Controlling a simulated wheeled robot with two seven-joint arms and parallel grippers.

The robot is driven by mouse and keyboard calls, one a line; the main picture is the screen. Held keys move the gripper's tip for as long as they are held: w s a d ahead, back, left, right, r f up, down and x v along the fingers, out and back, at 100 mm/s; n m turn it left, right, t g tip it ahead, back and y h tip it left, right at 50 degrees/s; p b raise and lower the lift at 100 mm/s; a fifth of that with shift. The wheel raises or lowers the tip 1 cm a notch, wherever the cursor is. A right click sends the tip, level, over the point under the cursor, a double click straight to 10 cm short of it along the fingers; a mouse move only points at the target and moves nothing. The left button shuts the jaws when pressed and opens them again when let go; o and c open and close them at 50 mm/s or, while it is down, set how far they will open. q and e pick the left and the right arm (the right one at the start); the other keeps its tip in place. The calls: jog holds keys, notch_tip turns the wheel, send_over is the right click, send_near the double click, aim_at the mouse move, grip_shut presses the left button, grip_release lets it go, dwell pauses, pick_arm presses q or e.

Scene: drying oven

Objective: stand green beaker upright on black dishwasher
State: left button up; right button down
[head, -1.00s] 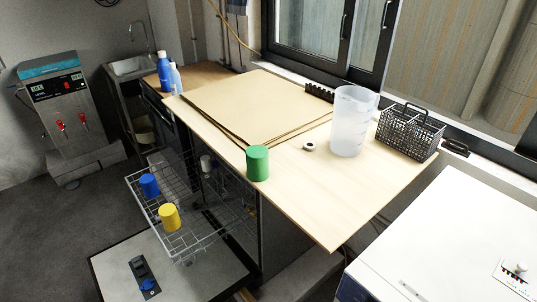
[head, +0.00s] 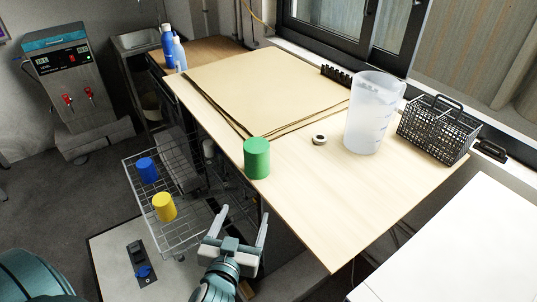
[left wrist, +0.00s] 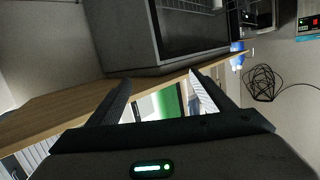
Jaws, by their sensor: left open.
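The green beaker (head: 257,158) stands on the light wooden worktop near its front edge. Its flat top looks closed, so it seems mouth down, but I cannot tell for certain. The black dishwasher (left wrist: 122,40) is under the worktop, with its door (head: 108,248) folded down and its rack pulled out. My left gripper (head: 241,222) is open and empty, in front of the worktop edge and below the beaker in the head view. In the left wrist view, the green beaker (left wrist: 170,102) shows between the open fingers, partly hidden by the gripper body. My right gripper is not in view.
A blue cup (head: 147,170) and a yellow cup (head: 164,207) are on the wire rack (head: 184,236). A clear jug (head: 372,115), a tape roll (head: 319,139), a dark basket (head: 437,130) and brown sheets (head: 262,95) occupy the worktop. Its front right part is clear.

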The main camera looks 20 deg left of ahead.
pick_arm(q)
jog(key=t, duration=0.2)
send_near(252, 165)
jog(key=shift+n+y, duration=0.3)
jog(key=p+x, duration=0.2)
jog(key=x, duration=0.2)
jog(key=shift+w, duration=0.45)
jog(key=p+x, duration=0.2)
jog(key=x, duration=0.3)
jog(key=shift+w, duration=0.25)
jog(key=shift+w+a+f, duration=0.1)
jog(key=shift+w+f, duration=0.05)
jog(key=shift+w, duration=0.4)
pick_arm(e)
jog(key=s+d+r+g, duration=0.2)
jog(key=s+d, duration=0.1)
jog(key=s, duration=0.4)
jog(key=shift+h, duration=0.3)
pick_arm(q)
jog(key=shift+w+p, duration=0.1)
jog(key=shift+p, duration=0.2)
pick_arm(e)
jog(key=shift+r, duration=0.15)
